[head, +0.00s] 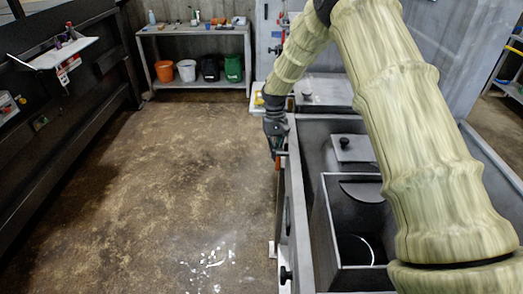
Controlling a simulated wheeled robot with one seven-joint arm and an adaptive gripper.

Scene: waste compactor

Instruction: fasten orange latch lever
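My gripper (277,147) points down at the far left corner of the grey metal compactor (303,215), just outside its left wall. A small orange-red part, which looks like the latch lever (280,162), shows right below the fingertips against that wall. The gripper is at or very near it; I cannot tell whether they touch. The fingers are small and dark here, so their opening is unclear. My arm, in a pale ribbed sleeve, crosses over the right part of the compactor and hides some of it.
Inside the compactor are an open dark bin (338,268) and a lid with a black knob (344,143). Dark round knobs (286,274) stick out from its left side. Concrete floor (180,190) lies clear to the left. A shelf (195,32) with several buckets stands behind.

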